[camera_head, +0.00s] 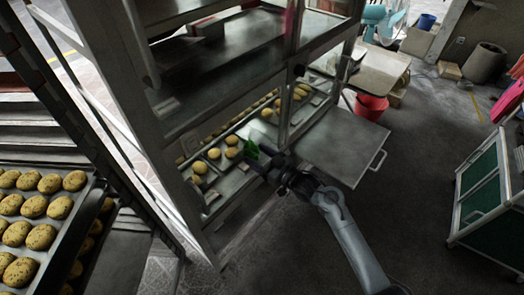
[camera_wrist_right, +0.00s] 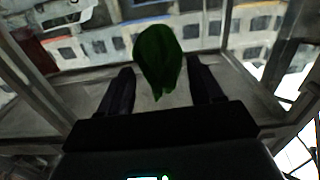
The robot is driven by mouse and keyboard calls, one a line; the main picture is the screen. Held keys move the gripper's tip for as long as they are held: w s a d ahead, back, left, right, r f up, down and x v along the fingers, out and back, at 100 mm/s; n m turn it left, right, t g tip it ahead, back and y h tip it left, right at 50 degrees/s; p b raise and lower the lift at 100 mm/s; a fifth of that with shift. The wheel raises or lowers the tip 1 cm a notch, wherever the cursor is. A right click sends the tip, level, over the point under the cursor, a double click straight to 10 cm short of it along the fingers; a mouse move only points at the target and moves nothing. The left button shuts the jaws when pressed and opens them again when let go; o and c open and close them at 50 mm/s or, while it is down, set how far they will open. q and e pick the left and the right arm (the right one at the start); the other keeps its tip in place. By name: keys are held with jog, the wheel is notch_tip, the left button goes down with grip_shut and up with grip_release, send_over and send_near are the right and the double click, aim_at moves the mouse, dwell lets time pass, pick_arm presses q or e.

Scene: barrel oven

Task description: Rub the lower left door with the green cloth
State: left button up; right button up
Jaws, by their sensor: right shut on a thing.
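My right gripper (camera_head: 262,158) is shut on the green cloth (camera_head: 251,148) and holds it in front of the lower left door (camera_head: 228,185) of the metal cabinet. In the right wrist view the cloth (camera_wrist_right: 158,60) hangs out beyond and between the two dark fingers (camera_wrist_right: 160,88). Trays of round cookies (camera_head: 231,152) show behind the lower left door's frame. I cannot tell whether the cloth touches the door. My left gripper is not in view.
A grey door panel (camera_head: 345,145) with a handle sticks out to the right of my right gripper. A red bucket (camera_head: 371,106) stands behind it. Trays of cookies (camera_head: 40,210) fill a rack at left. A green-panelled cabinet (camera_head: 482,190) stands at right, with clear floor between.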

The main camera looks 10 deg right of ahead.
jog(key=shift+s+a+p, duration=0.5)
jog(key=shift+s+a, duration=0.2)
jog(key=shift+a, duration=0.15)
jog(key=shift+s+a+r+p, duration=0.15)
jog(key=shift+s+a+p, duration=0.55)
jog(key=shift+p, duration=0.15)
jog(key=shift+s+a+p, duration=0.6)
jog(key=shift+s+a, duration=0.1)
jog(key=shift+a, duration=0.1)
jog(key=shift+s+a+p, duration=0.55)
jog(key=shift+a, duration=0.05)
jog(key=shift+s+a+p, duration=0.45)
jog(key=shift+s+a, duration=0.3)
jog(key=shift+a, duration=0.05)
jog(key=shift+s+d+p, duration=0.3)
jog(key=shift+d+p, duration=0.1)
jog(key=shift+p, duration=0.15)
jog(key=shift+p+v, duration=1.65)
jog(key=shift+v, duration=0.85)
